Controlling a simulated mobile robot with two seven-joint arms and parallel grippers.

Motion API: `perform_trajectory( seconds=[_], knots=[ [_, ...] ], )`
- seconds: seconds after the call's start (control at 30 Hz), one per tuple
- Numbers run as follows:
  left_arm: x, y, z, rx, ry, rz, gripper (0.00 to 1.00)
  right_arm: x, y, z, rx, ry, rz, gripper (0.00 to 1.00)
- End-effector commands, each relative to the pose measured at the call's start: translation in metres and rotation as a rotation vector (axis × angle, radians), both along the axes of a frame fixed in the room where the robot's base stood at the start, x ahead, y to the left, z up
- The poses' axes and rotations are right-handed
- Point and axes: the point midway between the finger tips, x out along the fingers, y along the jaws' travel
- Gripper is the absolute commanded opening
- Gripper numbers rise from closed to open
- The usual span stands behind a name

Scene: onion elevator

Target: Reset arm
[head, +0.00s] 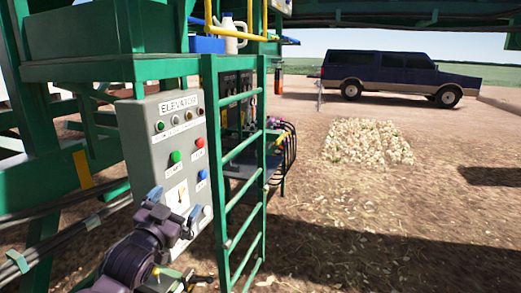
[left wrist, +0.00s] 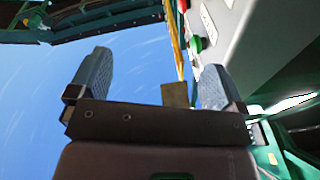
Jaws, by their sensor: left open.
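My left gripper (head: 174,204) is in front of the lower part of the grey elevator control panel (head: 160,150) in the head view. Its two blue fingers stand apart with nothing between them; they also show in the left wrist view (left wrist: 150,85), with sky behind them. The panel carries an ELEVATOR label, a green button (head: 175,156), a red button (head: 199,142) and a blue button (head: 202,175). A dial (head: 178,196) is partly hidden behind the gripper. I cannot tell whether the gripper touches the panel. My right gripper is not in view.
A green ladder (head: 232,195) stands just right of the panel, and green frame beams (head: 60,185) lie to the left. A white jug (head: 229,33) stands on the platform above. Open dirt ground with an onion patch (head: 367,142) and a dark blue vehicle (head: 390,75) lies beyond.

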Motion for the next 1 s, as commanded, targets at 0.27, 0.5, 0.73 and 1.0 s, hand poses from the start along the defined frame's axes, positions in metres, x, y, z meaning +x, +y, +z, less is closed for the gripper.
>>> perform_trajectory(
  seconds=[0.27, 0.5, 0.73, 1.0],
  knots=[
    [-0.062, 0.031, -0.131, -0.057, 0.22, 0.088, 0.96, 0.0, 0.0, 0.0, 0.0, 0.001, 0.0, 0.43],
    [-0.137, 0.054, -0.23, -0.107, 0.425, 0.174, 0.96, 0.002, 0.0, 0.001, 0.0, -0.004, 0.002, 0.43],
    [-0.226, 0.07, -0.309, -0.147, 0.623, 0.258, 0.96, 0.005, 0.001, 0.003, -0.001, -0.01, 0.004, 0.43],
    [-0.295, 0.08, -0.353, -0.161, 0.757, 0.315, 0.96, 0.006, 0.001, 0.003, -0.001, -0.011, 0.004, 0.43]
  ],
)
